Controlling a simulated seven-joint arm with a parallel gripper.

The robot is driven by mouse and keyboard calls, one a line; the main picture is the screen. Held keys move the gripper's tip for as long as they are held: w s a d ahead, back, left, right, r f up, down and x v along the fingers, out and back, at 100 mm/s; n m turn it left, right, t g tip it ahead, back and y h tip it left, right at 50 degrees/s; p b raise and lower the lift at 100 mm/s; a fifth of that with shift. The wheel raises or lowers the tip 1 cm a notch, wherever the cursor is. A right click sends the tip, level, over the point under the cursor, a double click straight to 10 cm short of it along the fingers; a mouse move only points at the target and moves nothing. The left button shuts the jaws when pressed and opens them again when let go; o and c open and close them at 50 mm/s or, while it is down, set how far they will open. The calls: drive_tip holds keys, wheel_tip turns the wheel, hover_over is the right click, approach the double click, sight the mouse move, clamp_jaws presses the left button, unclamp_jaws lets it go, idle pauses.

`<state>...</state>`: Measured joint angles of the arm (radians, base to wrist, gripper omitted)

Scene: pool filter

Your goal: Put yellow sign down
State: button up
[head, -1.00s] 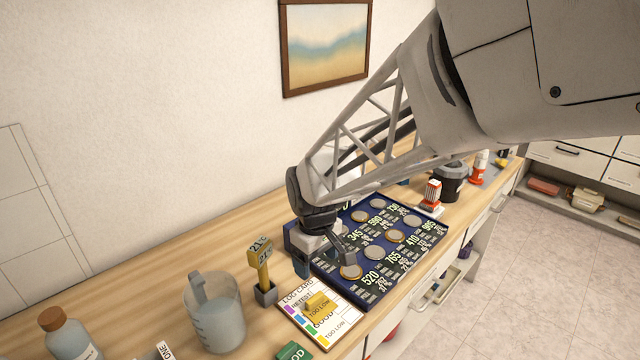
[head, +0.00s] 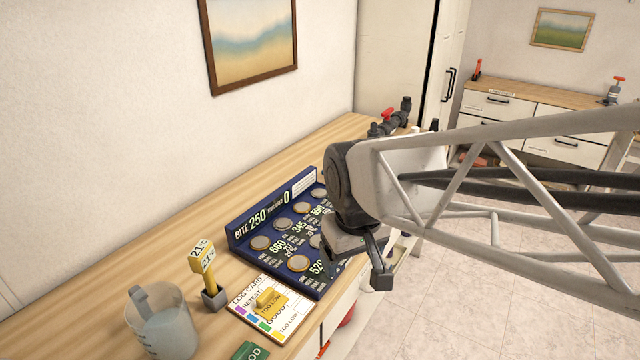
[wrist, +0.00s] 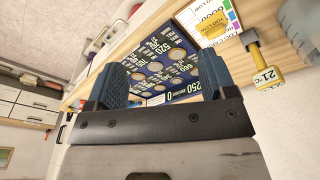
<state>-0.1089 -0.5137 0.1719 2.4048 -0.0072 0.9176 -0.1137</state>
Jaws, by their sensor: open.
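A small yellow sign (head: 268,299) reading "TOO LOW" lies on the white log card (head: 243,305) at the front of the bench. It also shows in the wrist view (wrist: 217,29), on the log card at the top. My gripper (head: 354,270) is open and empty. It is right of the sign and apart from it, over the right front edge of the blue board. In the wrist view, the two blue finger pads (wrist: 163,75) stand wide apart with nothing between them.
The blue board (head: 240,231) with several round discs lies behind the card. A yellow 21°C thermometer (head: 203,262) stands in a dark holder left of it. A clear jug (head: 165,330) and a green block (head: 250,351) are near the front. Bare wood lies along the wall.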

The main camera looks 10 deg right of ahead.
drive_tip(key=s+d+r+m, duration=0.1)
drive_tip(key=s+d+m, duration=0.1)
drive_tip(key=s+d, duration=0.2)
drive_tip(key=s, duration=0.3)
drive_tip(key=shift+d+r+m+t, duration=0.15)
drive_tip(key=shift+m+t, duration=0.25)
idle(0.8)
